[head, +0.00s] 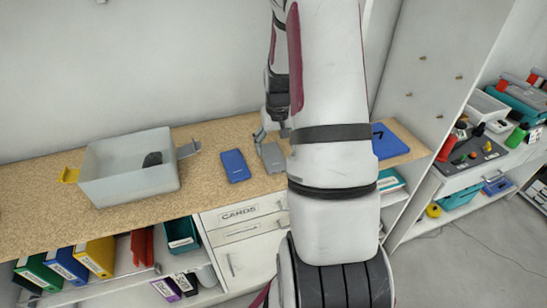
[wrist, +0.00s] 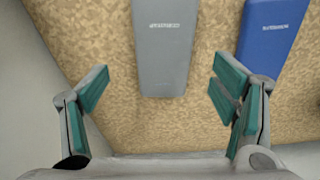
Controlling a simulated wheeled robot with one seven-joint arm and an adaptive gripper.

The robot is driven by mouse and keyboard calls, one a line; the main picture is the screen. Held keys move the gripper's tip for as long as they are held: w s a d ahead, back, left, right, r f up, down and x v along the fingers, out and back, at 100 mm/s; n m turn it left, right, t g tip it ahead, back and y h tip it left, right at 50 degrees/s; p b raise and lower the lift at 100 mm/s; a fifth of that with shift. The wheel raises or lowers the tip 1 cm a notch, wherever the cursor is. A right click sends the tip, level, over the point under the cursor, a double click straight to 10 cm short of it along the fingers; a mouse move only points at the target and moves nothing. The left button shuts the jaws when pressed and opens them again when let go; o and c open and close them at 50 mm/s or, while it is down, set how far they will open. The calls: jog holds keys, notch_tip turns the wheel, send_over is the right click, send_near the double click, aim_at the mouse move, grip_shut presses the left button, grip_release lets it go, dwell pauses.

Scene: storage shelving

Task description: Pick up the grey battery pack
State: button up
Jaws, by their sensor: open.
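The grey battery pack (head: 272,157) lies flat on the speckled brown worktop (head: 215,200), right of a blue pack (head: 235,165) in the head view. In the wrist view the grey battery pack (wrist: 164,45) lies ahead of the space between my fingers, running out of the top edge. The blue pack (wrist: 268,38) lies to its right there. My gripper (wrist: 162,85) is open and empty, with its teal-padded fingers spread wider than the grey pack. In the head view my gripper (head: 265,137) is beside the grey pack's far end, and my arm hides part of the worktop.
A translucent bin (head: 130,185) with a dark object inside stands on the worktop to the left. Another blue item (head: 388,142) lies right of my arm. A wall rises behind the worktop. Binders (head: 95,258) fill the shelf below, and cluttered shelving (head: 490,150) stands at right.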

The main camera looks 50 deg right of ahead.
aim_at(273, 155)
jog(key=shift+w+d+f+p, duration=0.1)
jog(key=shift+w+f+p, duration=0.15)
jog(key=shift+f, duration=0.9)
jog(key=shift+w+f+p, duration=0.1)
jog(key=shift+w+f, duration=0.1)
jog(key=shift+f, duration=0.95)
jog(key=c, duration=1.4)
jog(key=shift+r, duration=0.1)
